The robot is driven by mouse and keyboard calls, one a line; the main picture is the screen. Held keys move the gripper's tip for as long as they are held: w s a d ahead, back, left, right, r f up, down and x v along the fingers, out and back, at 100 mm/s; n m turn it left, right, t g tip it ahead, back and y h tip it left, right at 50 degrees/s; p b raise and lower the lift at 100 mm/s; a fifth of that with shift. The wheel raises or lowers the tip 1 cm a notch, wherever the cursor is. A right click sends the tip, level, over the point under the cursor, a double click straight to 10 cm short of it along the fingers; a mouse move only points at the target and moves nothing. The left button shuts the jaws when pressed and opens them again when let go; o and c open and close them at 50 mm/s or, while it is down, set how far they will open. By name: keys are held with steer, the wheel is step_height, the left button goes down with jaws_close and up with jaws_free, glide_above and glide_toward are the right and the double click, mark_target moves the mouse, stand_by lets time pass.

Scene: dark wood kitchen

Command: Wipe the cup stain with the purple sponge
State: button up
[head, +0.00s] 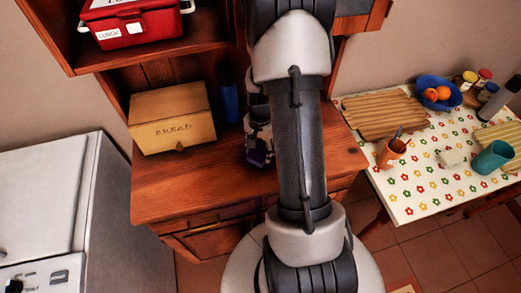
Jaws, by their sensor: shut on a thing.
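My gripper (259,146) is low over the wooden cabinet's counter, to the right of the bread box, and partly hidden behind my own arm. It is shut on the purple sponge (258,157), of which only a small purple part shows under the fingers. I cannot tell whether the sponge touches the counter. No cup stain can be made out; my arm hides part of the counter (190,185).
A bread box (172,117) stands left of my gripper, with a blue bottle-like thing (229,102) behind. A red lunch box (130,22) sits on the shelf above. At right, a flowered table (425,187) holds a terracotta cup (391,154), teal cup (492,157) and fruit bowl (440,92).

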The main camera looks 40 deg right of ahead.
steer(key=shift+w+a+r+p, duration=0.15)
steer(key=shift+r+p, duration=0.15)
steer(key=shift+r, duration=0.35)
steer(key=shift+s+a+r+p, duration=0.15)
steer(key=shift+r+p, duration=0.15)
steer(key=shift+r, duration=0.3)
steer(key=shift+w+d+r+p, duration=0.15)
steer(key=shift+r+p, duration=0.4)
steer(key=shift+r, duration=0.15)
steer(key=shift+r+p, duration=1)
steer(key=shift+r, duration=0.4)
